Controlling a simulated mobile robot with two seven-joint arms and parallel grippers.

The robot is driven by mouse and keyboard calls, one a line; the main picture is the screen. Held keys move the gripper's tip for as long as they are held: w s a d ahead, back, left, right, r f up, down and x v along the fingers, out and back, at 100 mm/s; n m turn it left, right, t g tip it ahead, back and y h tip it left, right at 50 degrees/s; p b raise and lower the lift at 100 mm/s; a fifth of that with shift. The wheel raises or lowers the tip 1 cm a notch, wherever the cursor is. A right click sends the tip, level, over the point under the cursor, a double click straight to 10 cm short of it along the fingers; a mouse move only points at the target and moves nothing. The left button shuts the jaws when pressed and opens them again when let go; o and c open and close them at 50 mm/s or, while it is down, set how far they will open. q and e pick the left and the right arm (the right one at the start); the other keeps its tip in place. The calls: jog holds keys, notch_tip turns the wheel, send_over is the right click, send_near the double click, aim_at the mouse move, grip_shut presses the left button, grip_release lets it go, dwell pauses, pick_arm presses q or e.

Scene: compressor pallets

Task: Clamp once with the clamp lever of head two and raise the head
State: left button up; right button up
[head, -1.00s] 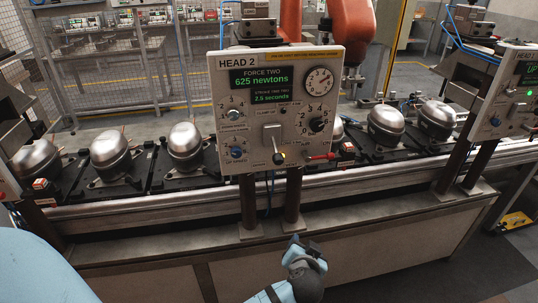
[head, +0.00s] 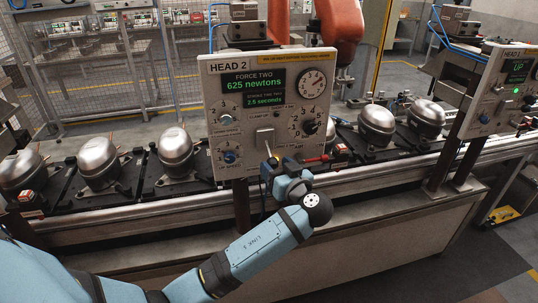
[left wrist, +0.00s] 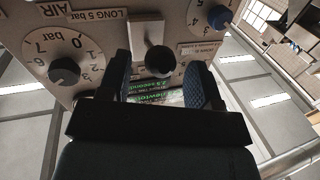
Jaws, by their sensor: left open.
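The HEAD 2 panel (head: 230,75) faces me in the head view, and its display reads 625 newtons and 2.5 seconds. The clamp lever (head: 265,137) is at its lower middle, with a pale plate; its dark knob is mostly hidden behind my gripper. In the left wrist view the lever's round black knob (left wrist: 160,62) shows between the two finger tips. My left gripper (head: 270,160) is open, one finger on each side of the knob; the wrist view does not show contact. My right gripper is not in view.
A red-handled lever (head: 314,159) sits just right of my gripper. A blue knob (head: 229,157) is on the panel's left. Several compressors stand along the conveyor (head: 110,221) behind the panel.

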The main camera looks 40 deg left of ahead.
aim_at(269, 159)
pick_arm(q)
jog(key=shift+p+x, duration=0.35)
jog(key=shift+x, duration=1.75)
jog(key=shift+c, duration=0.4)
jog(key=shift+w, duration=0.1)
grip_shut()
